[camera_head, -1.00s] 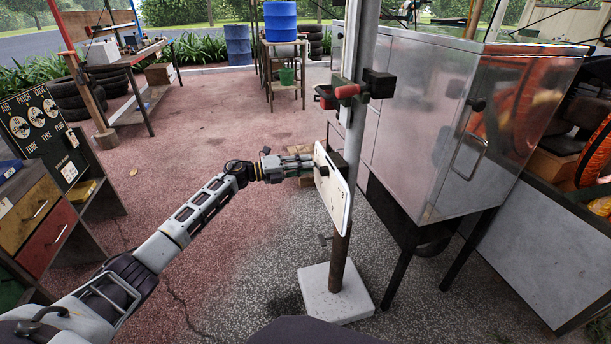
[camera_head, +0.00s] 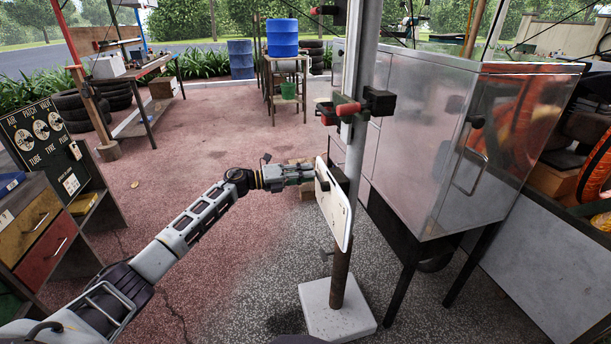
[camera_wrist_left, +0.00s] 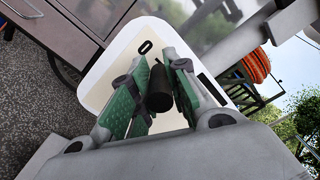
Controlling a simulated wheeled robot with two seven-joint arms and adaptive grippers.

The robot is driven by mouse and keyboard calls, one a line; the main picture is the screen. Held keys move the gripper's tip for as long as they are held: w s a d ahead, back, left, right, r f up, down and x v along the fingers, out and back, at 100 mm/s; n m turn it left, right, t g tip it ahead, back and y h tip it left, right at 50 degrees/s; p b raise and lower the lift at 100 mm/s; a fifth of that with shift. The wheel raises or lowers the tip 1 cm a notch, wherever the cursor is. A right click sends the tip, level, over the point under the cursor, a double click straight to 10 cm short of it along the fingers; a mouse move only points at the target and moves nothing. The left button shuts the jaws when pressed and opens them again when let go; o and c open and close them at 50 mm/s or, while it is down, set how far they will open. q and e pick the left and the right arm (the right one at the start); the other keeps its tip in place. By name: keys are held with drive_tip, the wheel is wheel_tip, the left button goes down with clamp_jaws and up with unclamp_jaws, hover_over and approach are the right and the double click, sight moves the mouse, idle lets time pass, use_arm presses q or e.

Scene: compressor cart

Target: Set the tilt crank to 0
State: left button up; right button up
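A white plate (camera_head: 335,207) with rounded corners is fixed to the upright post. A black knob-like handle (camera_wrist_left: 159,90) stands out from the plate toward the left wrist camera; I take it for the tilt crank's handle. My left gripper (camera_head: 308,175) is at the plate's left side. In the left wrist view its green-padded fingers (camera_wrist_left: 162,85) stand apart, one on each side of the handle. Contact with the handle is hard to judge. No setting of the crank can be read. My right gripper is not in view.
The post stands in a pale block (camera_head: 337,311), with red and black clamp parts (camera_head: 352,108) above the plate. A metal cabinet (camera_head: 420,150) on dark legs is close on the right. A drawer unit (camera_head: 35,225) is at the left. The floor between is mostly clear.

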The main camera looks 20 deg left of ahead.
use_arm(q)
drive_tip(key=o, duration=0.4)
drive_tip(key=shift+a+r, duration=0.1)
drive_tip(key=shift+r, duration=0.5)
drive_tip(key=shift+o, duration=0.2)
drive_tip(key=shift+f, duration=0.4)
drive_tip(key=shift+s+a+f, duration=0.1)
drive_tip(key=shift+s+a, duration=0.25)
drive_tip(key=shift+a, duration=0.15)
drive_tip(key=v, duration=1)
drive_tip(key=shift+s+a, duration=0.2)
drive_tip(key=shift+a, duration=0.05)
drive_tip(key=shift+d, duration=0.1)
